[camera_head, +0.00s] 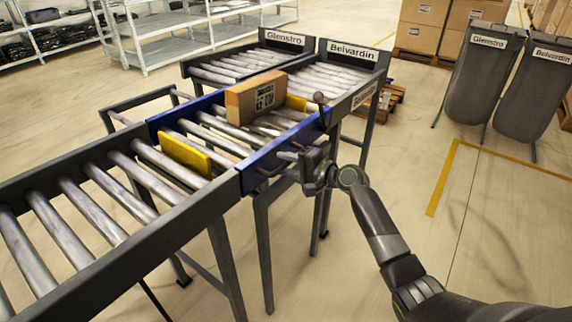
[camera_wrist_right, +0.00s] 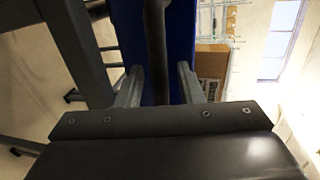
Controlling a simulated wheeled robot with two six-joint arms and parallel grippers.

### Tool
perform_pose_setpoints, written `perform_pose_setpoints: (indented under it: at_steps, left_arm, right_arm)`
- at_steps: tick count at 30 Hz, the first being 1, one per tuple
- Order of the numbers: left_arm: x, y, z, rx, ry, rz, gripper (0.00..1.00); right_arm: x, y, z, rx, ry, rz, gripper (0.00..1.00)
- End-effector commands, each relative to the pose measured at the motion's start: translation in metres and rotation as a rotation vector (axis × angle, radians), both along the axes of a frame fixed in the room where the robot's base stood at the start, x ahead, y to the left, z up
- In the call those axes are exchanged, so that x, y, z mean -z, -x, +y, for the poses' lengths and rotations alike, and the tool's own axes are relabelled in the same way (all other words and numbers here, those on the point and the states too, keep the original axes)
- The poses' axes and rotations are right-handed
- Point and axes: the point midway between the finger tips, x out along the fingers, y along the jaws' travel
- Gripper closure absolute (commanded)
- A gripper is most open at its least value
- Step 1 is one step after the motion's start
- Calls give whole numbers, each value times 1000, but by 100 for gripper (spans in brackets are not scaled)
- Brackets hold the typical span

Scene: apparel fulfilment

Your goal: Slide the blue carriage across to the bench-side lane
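The blue carriage (camera_head: 268,155) is a roller section with blue side rails and yellow plates (camera_head: 185,152). It sits between the near roller conveyor and the far lanes, in line with the right-hand one. A brown labelled carton (camera_head: 256,97) rests on its far part. My right gripper (camera_head: 290,160) is at the carriage's right side, by its dark upright handle (camera_head: 320,100). In the right wrist view the fingers (camera_wrist_right: 158,88) stand on either side of the handle bar (camera_wrist_right: 157,45), with narrow gaps showing. My left gripper is out of view.
The near conveyor (camera_head: 110,195) is empty. Two far lanes carry signs, Glenstro (camera_head: 285,38) at left and Belvardin (camera_head: 353,53) at right. An open dark frame (camera_head: 135,103) lies left of the carriage.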

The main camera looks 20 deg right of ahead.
Motion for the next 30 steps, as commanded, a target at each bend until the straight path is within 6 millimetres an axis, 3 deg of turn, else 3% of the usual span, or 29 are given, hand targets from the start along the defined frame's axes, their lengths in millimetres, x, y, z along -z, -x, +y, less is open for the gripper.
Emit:
perform_pose_setpoints:
  at_steps: [11, 19, 30]
  left_arm:
    - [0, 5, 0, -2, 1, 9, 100]
    - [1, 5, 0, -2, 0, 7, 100]
    - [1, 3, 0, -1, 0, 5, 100]
  right_arm:
    - [1, -4, 3, 0, 0, 0, 66]
    - [1, -4, 3, 0, 0, 0, 100]
    - [1, -5, 5, 0, 0, 0, 100]
